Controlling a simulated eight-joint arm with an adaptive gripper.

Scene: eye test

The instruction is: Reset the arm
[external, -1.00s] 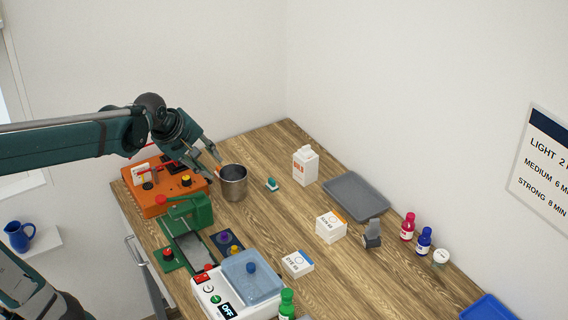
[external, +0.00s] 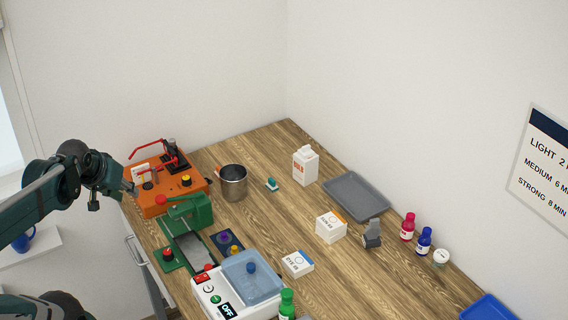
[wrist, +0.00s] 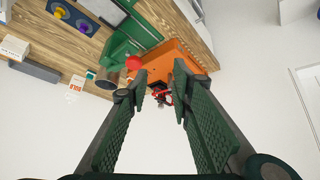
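My gripper (external: 113,195) is at the left in the external view, off the table's left edge and beside the orange device (external: 160,203). In the wrist view my gripper (wrist: 160,88) has its two green padded fingers spread apart, with nothing between them. The orange device (wrist: 168,58), with red levers, shows beyond the fingertips. My gripper looks apart from it.
A metal pot (external: 233,184) stands right of the orange device. A green press (external: 190,211) and a white machine with a blue lid (external: 252,275) stand in front. A grey tray (external: 356,195), cartons and bottles are farther right. A blue mug (external: 22,241) is partly behind my arm.

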